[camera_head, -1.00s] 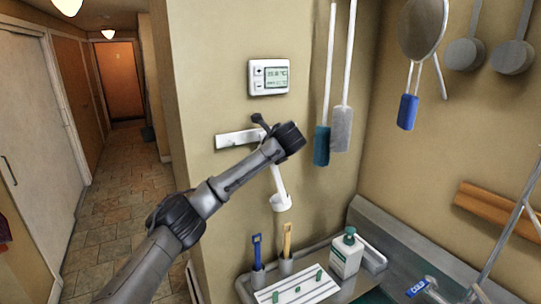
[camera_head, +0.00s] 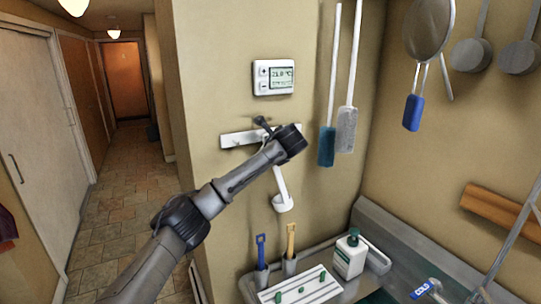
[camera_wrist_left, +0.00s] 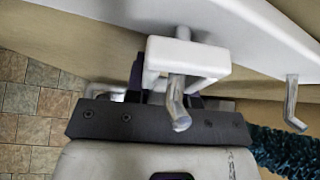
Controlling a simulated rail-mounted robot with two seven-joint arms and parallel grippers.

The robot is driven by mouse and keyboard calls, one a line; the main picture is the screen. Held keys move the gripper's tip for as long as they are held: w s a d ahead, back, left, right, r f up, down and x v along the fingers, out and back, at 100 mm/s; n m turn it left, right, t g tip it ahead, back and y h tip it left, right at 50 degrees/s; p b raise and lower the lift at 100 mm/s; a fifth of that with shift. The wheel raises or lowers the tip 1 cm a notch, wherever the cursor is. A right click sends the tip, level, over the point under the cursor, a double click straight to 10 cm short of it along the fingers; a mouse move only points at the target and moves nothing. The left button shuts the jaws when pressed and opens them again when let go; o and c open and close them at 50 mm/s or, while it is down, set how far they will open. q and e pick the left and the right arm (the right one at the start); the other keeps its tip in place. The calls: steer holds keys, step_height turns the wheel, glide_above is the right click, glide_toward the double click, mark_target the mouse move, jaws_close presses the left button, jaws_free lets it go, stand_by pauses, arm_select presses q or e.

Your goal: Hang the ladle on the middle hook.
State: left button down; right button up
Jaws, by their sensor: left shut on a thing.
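The white ladle (camera_head: 280,182) hangs down in front of the wall, its cup (camera_head: 283,203) at the bottom. My left gripper (camera_head: 264,126) is at the white hook rail (camera_head: 235,139), partly hidden behind my own wrist. In the left wrist view the gripper (camera_wrist_left: 160,120) is shut on the ladle, next to its white rectangular top loop (camera_wrist_left: 190,52). A metal hook (camera_wrist_left: 175,98) shows at the loop's opening; I cannot tell whether the loop rests on it. Another hook (camera_wrist_left: 292,105) is free to the right. My right gripper is not in view.
A thermostat (camera_head: 273,77) is above the rail. Long-handled brushes, one teal (camera_head: 327,147) and one grey (camera_head: 346,130), hang close to the right. Below are a pump bottle (camera_head: 350,254) and small brushes in holders. A corridor lies open at the left.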

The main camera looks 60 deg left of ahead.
arm_select(q)
steer(key=c, duration=0.9)
jaws_free()
